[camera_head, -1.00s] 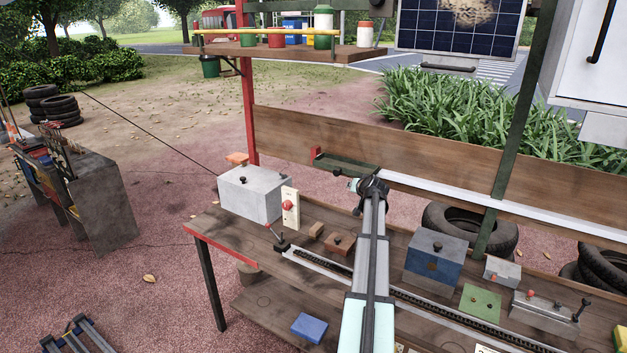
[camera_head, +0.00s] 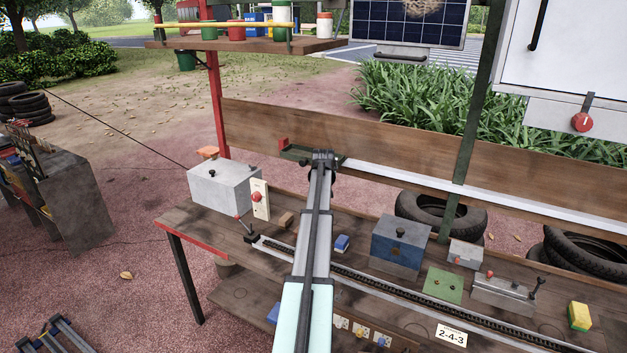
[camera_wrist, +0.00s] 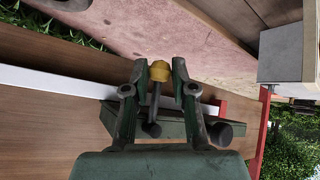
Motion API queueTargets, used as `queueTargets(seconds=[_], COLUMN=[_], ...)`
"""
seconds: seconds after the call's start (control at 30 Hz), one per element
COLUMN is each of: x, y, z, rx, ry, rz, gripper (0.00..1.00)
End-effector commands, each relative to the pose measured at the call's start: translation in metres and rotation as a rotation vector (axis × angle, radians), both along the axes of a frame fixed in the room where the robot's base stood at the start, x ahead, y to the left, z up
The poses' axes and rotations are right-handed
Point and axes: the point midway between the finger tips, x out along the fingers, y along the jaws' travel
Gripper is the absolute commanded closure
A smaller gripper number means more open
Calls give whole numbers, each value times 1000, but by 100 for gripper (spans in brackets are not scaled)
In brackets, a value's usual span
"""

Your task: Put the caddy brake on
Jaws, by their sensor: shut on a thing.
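The dark green caddy (camera_head: 296,153) sits at the left end of the white rail on the wooden back board. My gripper (camera_head: 324,158) covers its right part in the head view. In the wrist view the caddy's green body (camera_wrist: 75,128) shows behind my gripper (camera_wrist: 160,88). A dark lever with a yellow knob (camera_wrist: 160,69) stands between my two fingers, which are shut on it. The lever's foot is partly hidden. The lever is not visible in the head view.
A red block (camera_head: 283,143) is at the rail's left end, near the caddy. The white rail (camera_head: 400,176) runs right. Below, the workbench carries a grey box (camera_head: 222,190), a blue box (camera_head: 401,250) and a chain track (camera_head: 390,290). A green post (camera_head: 470,135) crosses the rail.

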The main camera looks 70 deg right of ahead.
Motion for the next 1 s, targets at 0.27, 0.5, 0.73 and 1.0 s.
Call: queueTargets(seconds=[0.27,0.5,0.73,1.0], x=[-3,-3,-3,-7], y=[0,0,0,19], z=[-1,-1,0,19], rx=[4,3,2,0], ry=[8,7,6,5], rz=[-3,-2,-2,-2], gripper=[100,64,64,64])
